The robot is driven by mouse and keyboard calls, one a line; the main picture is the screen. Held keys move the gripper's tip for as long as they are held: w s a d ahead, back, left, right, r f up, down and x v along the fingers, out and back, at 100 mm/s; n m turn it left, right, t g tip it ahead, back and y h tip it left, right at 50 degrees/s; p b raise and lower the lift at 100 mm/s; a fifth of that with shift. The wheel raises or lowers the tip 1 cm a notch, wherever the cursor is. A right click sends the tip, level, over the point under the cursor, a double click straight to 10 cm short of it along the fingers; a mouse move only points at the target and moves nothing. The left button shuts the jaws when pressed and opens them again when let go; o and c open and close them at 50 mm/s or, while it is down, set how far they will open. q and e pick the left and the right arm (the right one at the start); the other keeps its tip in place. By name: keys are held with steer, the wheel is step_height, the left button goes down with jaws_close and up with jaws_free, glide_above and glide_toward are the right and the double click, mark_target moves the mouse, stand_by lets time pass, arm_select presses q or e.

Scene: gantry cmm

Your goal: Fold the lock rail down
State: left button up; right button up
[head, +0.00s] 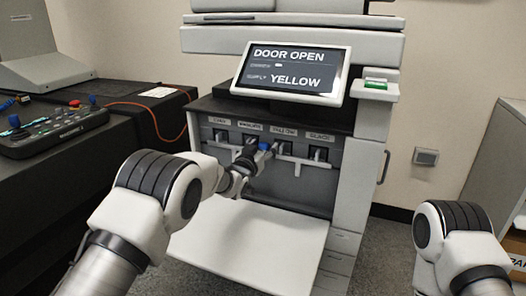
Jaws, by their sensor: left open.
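The printer (350,190) stands ahead with its white front door (255,245) folded down. A pale rail (305,162), which looks like the lock rail, runs across the front of the row of dark toner slots under small labels. Slots with dark handles (320,152) show behind it. My left gripper (266,150) is open at the middle of the row, close to the rail. I cannot tell whether it touches the rail. My left arm and gripper hide part of the rail's left half. My right arm is at the lower right, its gripper out of view.
The tilted screen (292,72) above the slots reads "DOOR OPEN" and "YELLOW". A black bench (140,120) with a control box (55,130) stands at the left. A grey cabinet (495,150) stands at the right. Carpet shows between the printer and cabinet.

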mark_target(263, 149)
arm_select(q)
jaws_close()
steer(key=s+t+b, duration=0.1)
steer(key=b, duration=0.1)
steer(key=s+f+t+h+b, duration=0.1)
steer(key=t+b, duration=0.1)
steer(key=b, duration=0.1)
steer(key=shift+s+a+f+t, duration=0.2)
steer(key=shift+a+f+t, duration=0.1)
steer(key=shift+a, duration=0.1)
steer(key=shift+s+a+f+t+h+b, duration=0.1)
steer(key=shift+s+t+h+b, duration=0.3)
steer(key=shift+b, duration=0.3)
steer(key=shift+s+t, duration=0.2)
steer(key=shift+t, duration=0.2)
steer(key=shift+s+a+f, duration=0.15)
steer(key=shift+s+f, duration=0.15)
steer(key=shift+s, duration=0.05)
steer(key=shift+f, duration=0.1)
